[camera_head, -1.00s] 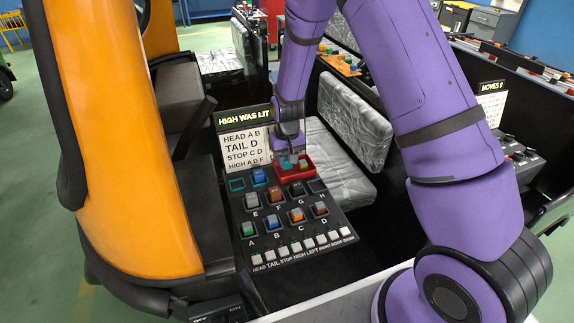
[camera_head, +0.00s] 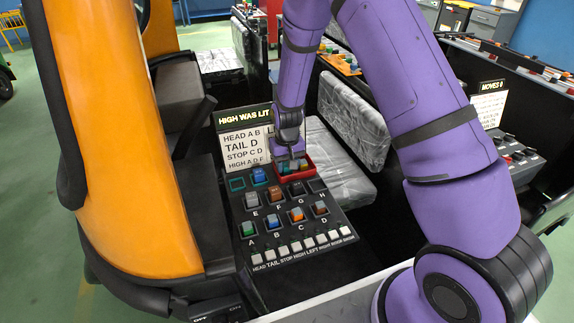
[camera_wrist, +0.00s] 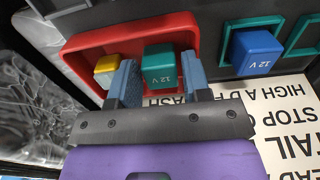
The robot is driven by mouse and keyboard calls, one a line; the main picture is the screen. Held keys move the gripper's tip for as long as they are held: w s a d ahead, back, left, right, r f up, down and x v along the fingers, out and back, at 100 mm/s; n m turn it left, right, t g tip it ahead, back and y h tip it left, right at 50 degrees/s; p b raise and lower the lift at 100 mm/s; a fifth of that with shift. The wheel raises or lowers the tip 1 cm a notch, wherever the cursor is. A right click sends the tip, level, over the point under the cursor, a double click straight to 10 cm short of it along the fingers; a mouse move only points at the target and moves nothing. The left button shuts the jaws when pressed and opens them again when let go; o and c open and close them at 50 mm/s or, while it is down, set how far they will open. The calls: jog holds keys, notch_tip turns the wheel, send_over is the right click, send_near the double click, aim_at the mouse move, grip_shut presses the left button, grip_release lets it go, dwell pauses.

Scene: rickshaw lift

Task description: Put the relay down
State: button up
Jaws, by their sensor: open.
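A teal relay (camera_wrist: 158,66) marked 12 V stands in the red tray (camera_wrist: 112,38). In the wrist view my gripper (camera_wrist: 160,82) is open, one blue-grey finger on each side of this relay; whether they touch it I cannot tell. A yellow relay (camera_wrist: 107,70) stands in the same tray, to the left beyond the left finger. In the head view my gripper (camera_head: 292,160) is low over the red tray (camera_head: 300,176) at the top of the relay board, hiding part of the tray.
The black board holds several coloured relays in lettered sockets. A blue relay (camera_wrist: 256,52) sits in a teal-framed socket right of the tray in the wrist view. A white instruction card (camera_head: 236,148) stands behind the board. A row of switches (camera_head: 300,246) runs along its front.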

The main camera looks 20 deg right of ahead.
jog(key=s+d+r+t, duration=0.1)
jog(key=s+r, duration=0.2)
jog(key=r, duration=0.9)
jog(key=s+d+r, duration=0.1)
jog(key=s+r, duration=0.1)
jog(key=r, duration=1)
jog(key=s+d+r+t, duration=0.2)
jog(key=s+r, duration=0.6)
jog(key=s, duration=0.6)
jog(key=s+d+r+t, duration=0.2)
jog(key=s+r, duration=0.6)
jog(key=s, duration=0.5)
jog(key=shift+s+d, duration=0.35)
jog(key=shift+d, duration=0.2)
